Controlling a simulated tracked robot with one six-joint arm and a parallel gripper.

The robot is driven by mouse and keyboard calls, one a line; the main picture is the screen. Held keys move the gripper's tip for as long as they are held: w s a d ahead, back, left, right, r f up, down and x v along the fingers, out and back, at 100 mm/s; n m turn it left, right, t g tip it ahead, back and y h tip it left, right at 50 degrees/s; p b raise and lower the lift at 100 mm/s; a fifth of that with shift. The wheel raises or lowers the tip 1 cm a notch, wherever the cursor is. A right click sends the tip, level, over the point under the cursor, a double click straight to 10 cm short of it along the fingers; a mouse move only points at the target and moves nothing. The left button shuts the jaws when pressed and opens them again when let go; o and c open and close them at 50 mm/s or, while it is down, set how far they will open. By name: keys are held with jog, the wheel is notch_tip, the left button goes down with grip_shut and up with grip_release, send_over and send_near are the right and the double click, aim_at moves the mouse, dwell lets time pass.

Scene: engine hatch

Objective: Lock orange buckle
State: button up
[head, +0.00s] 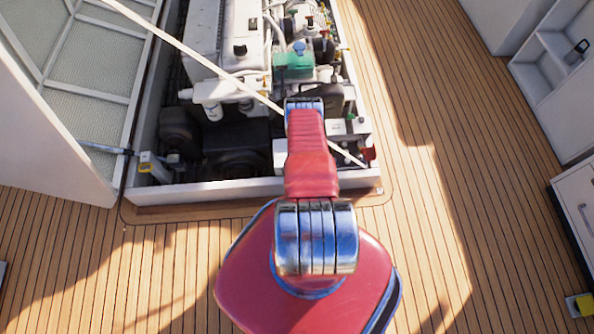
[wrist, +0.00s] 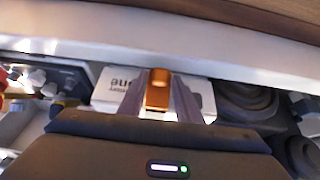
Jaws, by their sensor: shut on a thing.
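The orange buckle (wrist: 157,92) shows in the wrist view between the two grey fingers of my gripper (wrist: 157,98), which is shut on it. It lies in front of a white box with dark lettering (wrist: 112,88). The buckle's lower part is hidden by my gripper's dark body, so I cannot tell whether it is locked. In the head view my red arm reaches to the near end of the engine bay and hides the buckle and the fingertips.
The engine (head: 235,30) fills the bay, with a pale rim (head: 220,192) at its near edge. A raised hatch panel (head: 90,75) stands at left. A thin pale rod or line (head: 190,52) crosses the bay diagonally. Wooden deck (head: 450,200) at right is clear.

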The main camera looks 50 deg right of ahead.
jog(key=shift+d+f+t+h, duration=0.2)
jog(key=shift+f+t+h, duration=0.05)
jog(key=shift+t+h, duration=0.3)
jog(key=o, duration=0.8)
jog(key=shift+a+r, duration=0.1)
jog(key=v, duration=1.3)
jog(key=shift+a+r, duration=0.2)
